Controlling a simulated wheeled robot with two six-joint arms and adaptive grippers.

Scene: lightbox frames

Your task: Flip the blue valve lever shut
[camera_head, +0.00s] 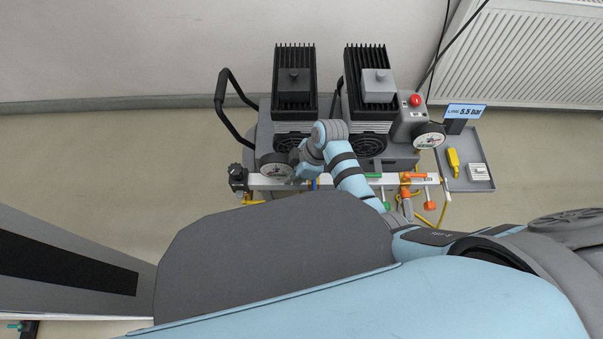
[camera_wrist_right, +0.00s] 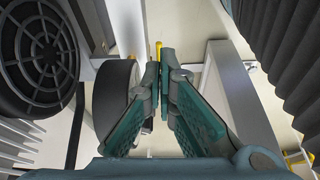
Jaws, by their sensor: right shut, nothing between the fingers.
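A small blue piece, apparently the blue valve lever (camera_head: 314,184), shows on the white pipe (camera_head: 265,182) below the compressor unit. Most of it is hidden by my right wrist and gripper, so I cannot tell its angle. My right gripper (camera_head: 299,174) is shut and empty, just left of the blue piece and beside the left gauge (camera_head: 274,171). I cannot tell if it touches the lever. In the right wrist view the teal-padded fingers (camera_wrist_right: 161,75) meet at their tips, and no blue lever shows clearly. My left gripper is not in view.
Green (camera_head: 386,205) and orange (camera_head: 414,175) levers sit further right on the pipe. A right gauge (camera_head: 429,135), red button (camera_head: 415,100) and grey tray (camera_head: 480,184) stand beyond. A black handle (camera_head: 221,88) rises at left.

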